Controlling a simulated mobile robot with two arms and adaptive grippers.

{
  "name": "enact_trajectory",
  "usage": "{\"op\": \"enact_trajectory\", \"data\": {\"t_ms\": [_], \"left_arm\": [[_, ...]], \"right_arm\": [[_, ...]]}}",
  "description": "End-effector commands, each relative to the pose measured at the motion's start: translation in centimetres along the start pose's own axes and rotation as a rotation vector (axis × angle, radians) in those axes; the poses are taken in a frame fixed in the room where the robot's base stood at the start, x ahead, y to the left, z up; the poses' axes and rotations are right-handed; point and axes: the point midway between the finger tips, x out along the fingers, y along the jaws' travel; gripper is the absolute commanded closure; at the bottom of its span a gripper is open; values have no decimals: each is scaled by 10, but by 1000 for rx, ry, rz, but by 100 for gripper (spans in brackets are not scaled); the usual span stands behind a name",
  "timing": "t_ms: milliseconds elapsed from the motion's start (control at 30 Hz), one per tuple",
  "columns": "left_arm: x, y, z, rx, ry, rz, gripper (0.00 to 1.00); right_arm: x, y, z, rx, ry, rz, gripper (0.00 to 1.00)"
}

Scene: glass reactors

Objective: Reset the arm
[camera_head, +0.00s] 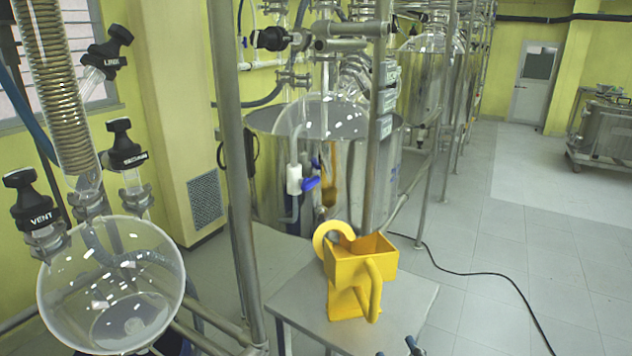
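No arm or gripper of mine shows clearly in the head view. Small dark parts (412,346) with a yellowish tip poke in at the bottom edge, right of centre; too little shows to tell what they are. A yellow box-like vessel (361,262) with an open top and a looped handle at its right stands on a small grey table (408,300). A yellow ring-shaped part (322,241) shows at its upper left.
A round glass flask (110,310) with black-knobbed valves fills the lower left. A metal post (232,150) stands beside it. A large steel reactor (345,165) stands behind the table. The floor at right is mostly clear, except for a black cable (490,275).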

Motion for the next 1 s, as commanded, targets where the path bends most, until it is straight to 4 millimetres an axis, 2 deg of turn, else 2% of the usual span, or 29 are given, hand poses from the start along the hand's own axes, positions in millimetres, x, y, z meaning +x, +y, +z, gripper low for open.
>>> {"op": "enact_trajectory", "data": {"t_ms": [133,200,300,500,800,833,1000], "left_arm": [[0,0,0,0,0,0,60],[0,0,0,0,0,0,60],[0,0,0,0,0,0,60],[0,0,0,0,0,0,60],[0,0,0,0,0,0,60],[0,0,0,0,0,0,60],[0,0,0,0,0,0,60]], "right_arm": [[-14,11,59,-7,-291,44,56],[-30,13,89,-13,-450,53,56],[-59,13,122,-22,-641,51,56],[-112,8,159,-40,-910,25,56],[-185,0,182,-68,-1208,-34,56],[-189,-1,186,-71,-1230,-39,56],[-176,-1,235,-70,-1244,-40,56]]}}
